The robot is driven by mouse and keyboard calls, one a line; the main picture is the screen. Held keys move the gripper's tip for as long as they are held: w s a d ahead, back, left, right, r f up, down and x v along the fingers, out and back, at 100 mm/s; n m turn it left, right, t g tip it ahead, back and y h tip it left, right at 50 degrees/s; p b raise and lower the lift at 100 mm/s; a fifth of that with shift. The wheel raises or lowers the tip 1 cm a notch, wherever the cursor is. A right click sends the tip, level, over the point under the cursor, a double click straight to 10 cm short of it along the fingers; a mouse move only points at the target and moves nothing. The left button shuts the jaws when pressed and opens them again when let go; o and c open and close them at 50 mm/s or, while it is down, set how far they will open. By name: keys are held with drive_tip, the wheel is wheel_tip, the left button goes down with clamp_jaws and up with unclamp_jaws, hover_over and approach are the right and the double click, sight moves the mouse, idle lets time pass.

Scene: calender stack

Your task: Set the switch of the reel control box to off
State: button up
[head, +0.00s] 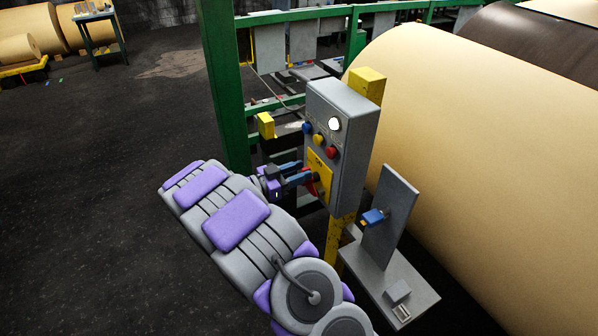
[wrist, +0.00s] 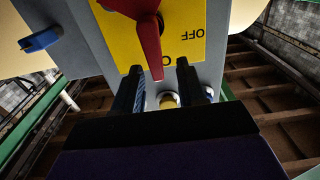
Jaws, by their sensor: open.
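The reel control box (head: 345,115) is a grey upright box on a yellow post. Its yellow plate (head: 318,166) carries a red switch handle (head: 311,188), partly hidden by my gripper (head: 297,174). In the wrist view the yellow plate (wrist: 188,35) reads OFF upside down on the right. The red handle (wrist: 147,42) points down the picture, and its tip lies between the fingertips of my gripper (wrist: 160,75). The gripper is open, with one finger on each side of the tip. I cannot tell whether either finger touches it.
Blue, yellow and red buttons and a white lamp (head: 334,124) sit above the plate. A grey stand (head: 391,217) with a blue lever (head: 373,216) is right of the box. A large tan roll (head: 480,130) and green frame (head: 222,85) flank it.

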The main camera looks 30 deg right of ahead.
sight(309, 167)
drive_tip(key=d, duration=0.3)
drive_tip(key=shift+d+f, duration=0.15)
drive_tip(key=shift+d, duration=0.1)
drive_tip(key=shift+a, duration=0.8)
clamp_jaws()
drive_tip(key=shift+w+d, duration=0.1)
drive_tip(key=n+b, duration=0.1)
drive_tip(key=n, duration=0.1)
drive_tip(key=w+n+b, duration=0.1)
drive_tip(key=shift+w+f+n, duration=0.1)
drive_tip(key=shift+w+n, duration=0.05)
drive_tip(key=shift+n, duration=0.25)
drive_tip(key=n, duration=0.1)
drive_tip(key=w+n, duration=0.1)
drive_tip(key=n, duration=0.1)
drive_tip(key=n+b, duration=0.1)
drive_tip(key=shift+w+f+n, duration=0.15)
drive_tip(key=shift+f+n, duration=0.15)
drive_tip(key=shift+f, duration=0.1)
drive_tip(key=n, duration=0.2)
drive_tip(key=w+f+n, duration=0.1)
drive_tip(key=n, duration=0.2)
drive_tip(key=shift+f, duration=0.2)
drive_tip(key=shift+w+f+n+p, duration=0.1)
drive_tip(key=shift+f+n+p, duration=0.3)
drive_tip(key=shift+n, duration=0.75)
drive_tip(key=shift+w+f+n+p, duration=0.1)
drive_tip(key=shift+f+n+p, duration=0.25)
drive_tip(key=shift+n, duration=0.8)
drive_tip(key=shift+f, duration=0.2)
